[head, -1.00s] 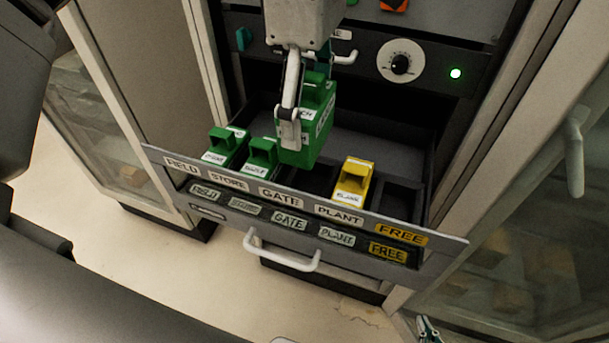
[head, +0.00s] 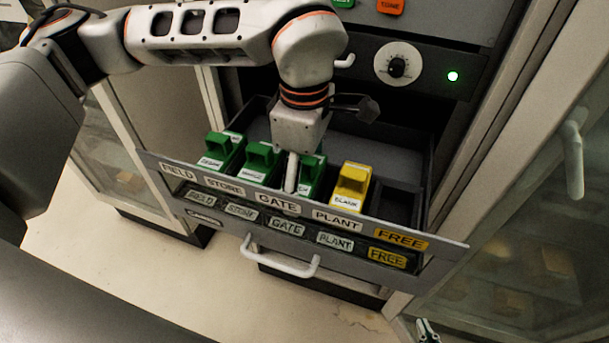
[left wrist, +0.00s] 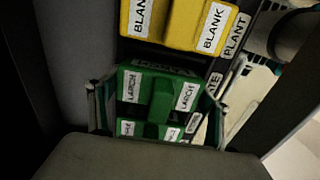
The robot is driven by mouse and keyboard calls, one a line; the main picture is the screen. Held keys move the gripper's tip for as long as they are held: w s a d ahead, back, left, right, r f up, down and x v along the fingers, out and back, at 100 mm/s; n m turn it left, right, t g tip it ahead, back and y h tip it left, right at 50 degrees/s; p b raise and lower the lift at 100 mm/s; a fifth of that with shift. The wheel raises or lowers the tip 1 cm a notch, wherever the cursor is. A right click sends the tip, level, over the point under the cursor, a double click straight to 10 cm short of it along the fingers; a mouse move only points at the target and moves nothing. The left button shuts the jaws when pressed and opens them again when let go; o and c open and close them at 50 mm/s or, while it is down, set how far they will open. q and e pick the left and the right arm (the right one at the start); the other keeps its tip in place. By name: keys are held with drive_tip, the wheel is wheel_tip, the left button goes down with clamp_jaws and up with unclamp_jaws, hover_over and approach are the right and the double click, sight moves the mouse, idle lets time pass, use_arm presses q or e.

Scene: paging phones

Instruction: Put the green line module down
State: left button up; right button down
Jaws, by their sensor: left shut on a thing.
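The green line module (head: 316,172) is down in the drawer compartment behind the GATE label, at about the height of its neighbours. It also shows in the left wrist view (left wrist: 162,97), with white labels reading LARCH. My left gripper (head: 294,172) comes from above and is shut on it, one finger on each side. The gripper and wrist hide part of the module in the head view. Whether its base touches the drawer floor is hidden. Only the tip of my right gripper (head: 427,331) shows at the bottom edge of the head view.
Two other green modules (head: 221,151) (head: 262,162) stand in the FIELD and STORE compartments. A yellow BLANK module (head: 351,187) stands in PLANT, close beside. The FREE compartment (head: 400,207) is empty. The open drawer's labelled front (head: 345,239) and a dial panel (head: 425,68) are nearby.

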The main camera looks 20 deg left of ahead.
use_arm(q)
drive_tip(key=shift+r, duration=0.1)
drive_tip(key=o, duration=1.3)
drive_tip(key=shift+o, duration=0.2)
wheel_tip(320, 180, up, 12)
drive_tip(key=shift+s, duration=0.1)
